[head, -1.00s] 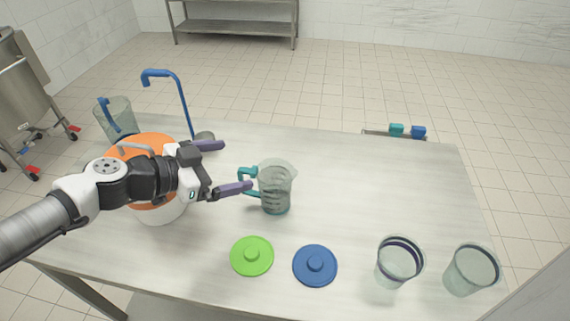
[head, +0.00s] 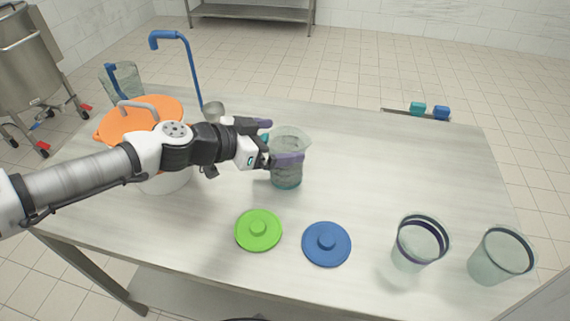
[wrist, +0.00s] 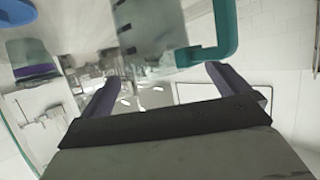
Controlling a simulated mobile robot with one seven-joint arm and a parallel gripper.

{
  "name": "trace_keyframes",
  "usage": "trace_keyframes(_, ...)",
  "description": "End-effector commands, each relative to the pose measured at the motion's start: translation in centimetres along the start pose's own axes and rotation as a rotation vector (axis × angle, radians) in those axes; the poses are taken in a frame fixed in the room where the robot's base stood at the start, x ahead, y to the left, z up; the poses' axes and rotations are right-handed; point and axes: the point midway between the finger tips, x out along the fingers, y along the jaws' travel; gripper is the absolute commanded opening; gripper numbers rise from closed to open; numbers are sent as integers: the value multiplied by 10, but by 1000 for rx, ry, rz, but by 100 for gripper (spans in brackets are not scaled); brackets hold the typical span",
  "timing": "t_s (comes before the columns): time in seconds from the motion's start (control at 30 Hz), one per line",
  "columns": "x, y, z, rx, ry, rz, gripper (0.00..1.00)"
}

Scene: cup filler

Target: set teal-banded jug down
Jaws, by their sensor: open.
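The clear jug (head: 289,174) with a teal band and teal handle stands upright on the table, right of the pot. My gripper (head: 277,142) is open at the jug's left side; its near purple finger overlaps the jug in the head view and hides part of it, and the handle is mostly hidden. In the wrist view, the jug (wrist: 145,30) and its teal handle (wrist: 228,35) show just beyond my spread fingers (wrist: 165,90). I cannot tell whether a finger touches the jug.
A green lid (head: 258,230) and a blue lid (head: 326,243) lie in front. Two clear cups (head: 418,245) (head: 497,258) stand at front right. A pot with an orange lid (head: 150,118), a blue ladle (head: 186,65) and a clear container (head: 120,82) are left.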

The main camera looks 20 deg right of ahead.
Motion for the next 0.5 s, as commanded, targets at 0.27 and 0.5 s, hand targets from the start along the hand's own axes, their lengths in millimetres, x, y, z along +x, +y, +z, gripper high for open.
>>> trace_keyframes(0.27,28,1,3,1,-1,0,100)
trace_keyframes(0.5,28,0,2,0,0,-1,100)
